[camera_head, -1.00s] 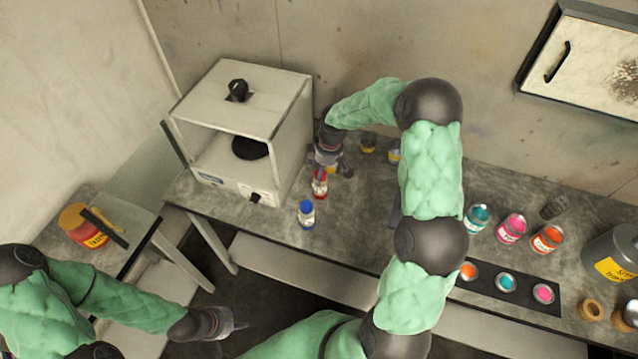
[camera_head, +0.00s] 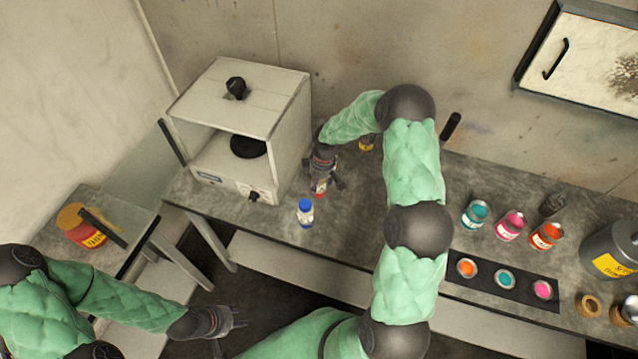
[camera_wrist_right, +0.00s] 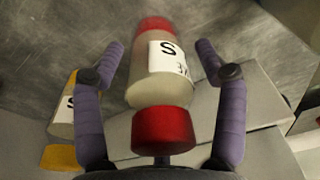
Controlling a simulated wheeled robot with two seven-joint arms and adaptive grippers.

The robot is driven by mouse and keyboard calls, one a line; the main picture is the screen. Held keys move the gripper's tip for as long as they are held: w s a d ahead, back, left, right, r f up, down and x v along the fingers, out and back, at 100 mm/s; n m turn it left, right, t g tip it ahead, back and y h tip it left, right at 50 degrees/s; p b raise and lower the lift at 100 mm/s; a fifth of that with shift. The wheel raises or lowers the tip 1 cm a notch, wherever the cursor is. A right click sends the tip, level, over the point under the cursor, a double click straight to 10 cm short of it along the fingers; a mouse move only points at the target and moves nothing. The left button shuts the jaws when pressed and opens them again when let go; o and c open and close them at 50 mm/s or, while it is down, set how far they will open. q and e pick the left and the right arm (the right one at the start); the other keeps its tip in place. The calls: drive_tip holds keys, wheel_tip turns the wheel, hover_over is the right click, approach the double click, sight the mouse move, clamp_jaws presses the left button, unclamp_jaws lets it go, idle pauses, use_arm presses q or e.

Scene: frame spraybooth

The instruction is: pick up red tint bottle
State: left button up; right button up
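The red tint bottle (camera_head: 319,188) stands on the bench by the right side of the white box, partly hidden by my right gripper (camera_head: 323,183). In the right wrist view the bottle (camera_wrist_right: 162,75) has a red cap, pale body and a white label with an S. My right gripper (camera_wrist_right: 160,52) is open there, one finger on each side of the bottle, with visible gaps between fingers and bottle. My left gripper (camera_head: 238,318) is open and empty, low in the head view, away from the bench top.
A blue-capped bottle (camera_head: 305,213) stands just in front of the red one. A yellow-capped bottle (camera_wrist_right: 62,125) is beside my right gripper's left finger. The white box (camera_head: 275,130) stands close on the left. Open paint cans (camera_head: 509,226) stand farther right.

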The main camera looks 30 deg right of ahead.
drive_tip(key=c, duration=0.9)
drive_tip(key=shift+c, duration=0.2)
